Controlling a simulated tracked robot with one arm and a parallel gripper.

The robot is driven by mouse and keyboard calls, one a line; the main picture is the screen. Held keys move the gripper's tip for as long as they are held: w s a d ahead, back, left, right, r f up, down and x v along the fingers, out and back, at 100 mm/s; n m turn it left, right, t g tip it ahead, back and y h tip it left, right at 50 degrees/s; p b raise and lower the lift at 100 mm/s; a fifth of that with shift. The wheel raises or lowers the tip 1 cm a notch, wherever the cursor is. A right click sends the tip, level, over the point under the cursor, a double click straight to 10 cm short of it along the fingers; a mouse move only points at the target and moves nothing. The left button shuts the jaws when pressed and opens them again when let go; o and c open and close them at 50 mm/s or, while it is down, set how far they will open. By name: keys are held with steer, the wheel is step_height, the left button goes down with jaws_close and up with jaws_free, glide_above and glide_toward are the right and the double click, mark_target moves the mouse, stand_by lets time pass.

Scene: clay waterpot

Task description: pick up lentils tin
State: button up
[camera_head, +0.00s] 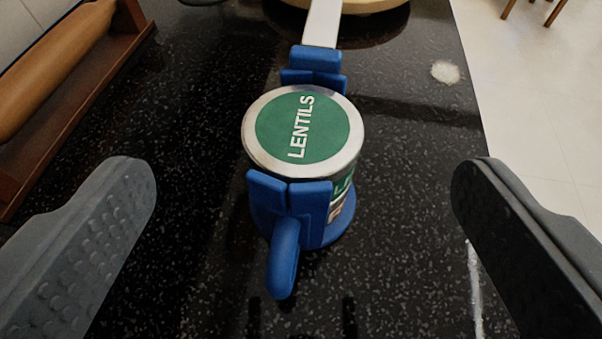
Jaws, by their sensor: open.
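The lentils tin (303,130) stands upright with its green lid and silver rim facing up, and the word LENTILS shows on the lid. It sits in a blue holder (290,205) with upright clips at its near and far sides and a round base under it. My gripper (303,205) is open. Its left finger is at the lower left and its right finger at the lower right, both well apart from the tin. The tin lies between them and slightly beyond the fingertips in the picture. Most of the tin's side is hidden by the lid and the holder.
The holder stands on a black speckled counter (400,200). A rolling pin (45,70) lies on a wooden rack (85,90) at the left. A white strip (322,22) runs behind the holder to a pale round object (360,5). The counter's right edge drops to a light floor.

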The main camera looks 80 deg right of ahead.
mark_target(302, 140)
steer(key=shift+w+d+f+p, duration=0.15)
steer(key=shift+d+f+p, duration=0.35)
steer(key=shift+d+f, duration=0.4)
steer(key=shift+w+d+f+p, duration=0.2)
steer(key=shift+d+f+p, duration=0.35)
steer(key=shift+d, duration=0.6)
steer(key=shift+w+d+f+p, duration=0.15)
steer(key=shift+d+f+p, duration=0.3)
steer(key=shift+d+f, duration=0.45)
steer(key=shift+w+d+f, duration=0.1)
steer(key=shift+d+f, duration=0.1)
steer(key=shift+d, duration=0.25)
steer(key=c, duration=1.3)
